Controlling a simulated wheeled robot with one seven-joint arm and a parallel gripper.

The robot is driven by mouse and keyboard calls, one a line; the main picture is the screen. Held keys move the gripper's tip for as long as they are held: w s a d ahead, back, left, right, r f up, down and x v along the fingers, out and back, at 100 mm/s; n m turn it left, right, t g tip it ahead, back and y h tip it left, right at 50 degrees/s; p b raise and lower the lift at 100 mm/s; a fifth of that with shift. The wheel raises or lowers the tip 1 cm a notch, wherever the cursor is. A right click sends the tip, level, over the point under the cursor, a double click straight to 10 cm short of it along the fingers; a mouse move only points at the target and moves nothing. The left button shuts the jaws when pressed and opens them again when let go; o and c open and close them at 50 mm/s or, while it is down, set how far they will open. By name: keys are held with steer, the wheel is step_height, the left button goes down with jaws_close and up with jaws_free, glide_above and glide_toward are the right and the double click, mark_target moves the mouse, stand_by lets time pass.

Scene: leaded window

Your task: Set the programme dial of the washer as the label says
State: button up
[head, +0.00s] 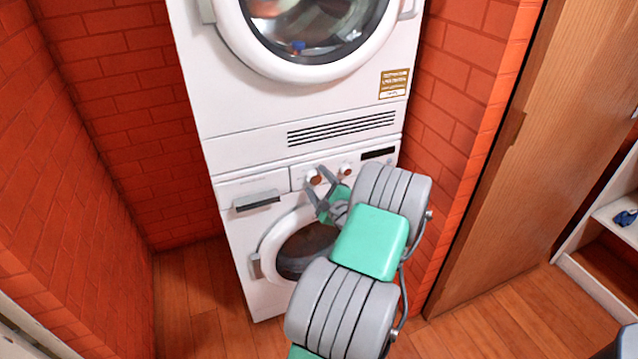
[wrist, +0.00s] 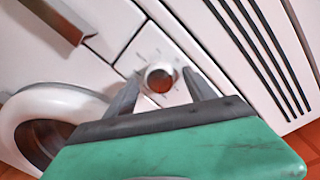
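The lower white washer (head: 241,224) has two round reddish-brown-faced knobs on its panel, a left dial (head: 314,178) and a right dial (head: 346,171). Which is the programme dial is not readable. My gripper (head: 318,182) is at the left dial. In the wrist view, my gripper (wrist: 162,76) is open, with one dial (wrist: 160,78) between its fingertips and a small gap on each side. Faint marks ring this dial, too blurred to read. A gold and white label (head: 394,83) is on the upper machine, its text too small to read.
The upper machine (head: 235,110) stands directly on the washer, with a dark vent grille (head: 341,128) at its base. A drawer handle (head: 257,201) sits left of the dials. Brick walls flank the machines closely, and a wooden door (head: 520,140) stands to the right.

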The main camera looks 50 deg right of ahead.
steer(key=v, duration=0.7)
steer(key=shift+s+a, duration=0.2)
steer(key=shift+s, duration=0.15)
